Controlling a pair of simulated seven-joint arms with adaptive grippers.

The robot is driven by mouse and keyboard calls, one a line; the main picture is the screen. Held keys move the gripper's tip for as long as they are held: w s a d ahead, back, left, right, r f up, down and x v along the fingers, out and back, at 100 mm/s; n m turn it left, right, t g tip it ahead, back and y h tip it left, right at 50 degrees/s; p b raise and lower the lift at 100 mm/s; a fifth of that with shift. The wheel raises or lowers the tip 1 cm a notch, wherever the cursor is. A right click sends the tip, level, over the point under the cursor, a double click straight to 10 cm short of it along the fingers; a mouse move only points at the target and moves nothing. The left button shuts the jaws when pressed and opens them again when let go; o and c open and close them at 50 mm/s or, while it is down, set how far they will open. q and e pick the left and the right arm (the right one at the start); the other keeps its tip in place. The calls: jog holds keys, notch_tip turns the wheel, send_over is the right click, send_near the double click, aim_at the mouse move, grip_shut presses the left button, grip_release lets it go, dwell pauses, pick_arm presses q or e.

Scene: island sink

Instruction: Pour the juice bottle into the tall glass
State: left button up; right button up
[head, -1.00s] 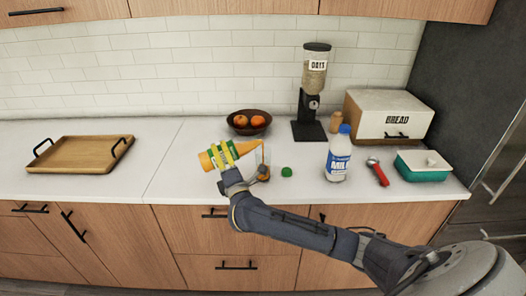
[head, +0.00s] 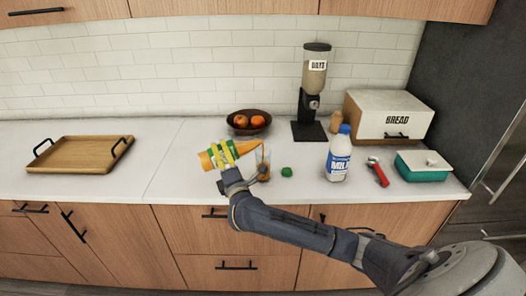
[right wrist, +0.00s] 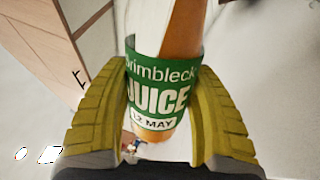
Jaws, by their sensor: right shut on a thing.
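My right gripper (head: 229,156) is shut around the juice bottle (head: 209,160) and holds it tilted above the counter. The bottle has a green label and orange juice inside; its neck end points right. An orange stream runs from it into the tall clear glass (head: 263,158), which stands upright with orange juice low inside, partly hidden by my gripper. In the right wrist view, the yellow finger pads (right wrist: 160,115) press both sides of the bottle's green label (right wrist: 160,92). My left gripper is not in view.
A green cap (head: 287,172) lies right of the glass. A fruit bowl (head: 249,128) stands behind. A milk bottle (head: 338,160), red-handled tool (head: 378,173), teal dish (head: 422,175), bread box (head: 388,120) and cereal dispenser (head: 312,105) stand right. A wooden tray (head: 80,155) lies left; counter between is clear.

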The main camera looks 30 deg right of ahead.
jog(key=shift+d+f+n+y, duration=0.15)
jog(key=shift+f+n+y, duration=0.25)
jog(key=shift+f+n, duration=0.5)
jog(key=shift+d+n, duration=0.2)
jog(key=shift+n, duration=0.3)
jog(key=shift+s+d+f+n+y, duration=0.1)
jog(key=shift+d+f+n+y, duration=0.1)
jog(key=shift+f+n, duration=0.3)
jog(key=shift+s+d+f+n+y, duration=0.15)
jog(key=shift+f+n, duration=0.1)
jog(key=shift+n, duration=0.45)
jog(key=shift+w+d+f, duration=0.1)
jog(key=shift+d+r+n+y, duration=0.2)
jog(key=shift+d+n, duration=0.1)
jog(key=shift+n, duration=0.35)
jog(key=shift+d+r+n+y, duration=0.15)
jog(key=shift+d+n, duration=0.1)
jog(key=shift+n, duration=0.4)
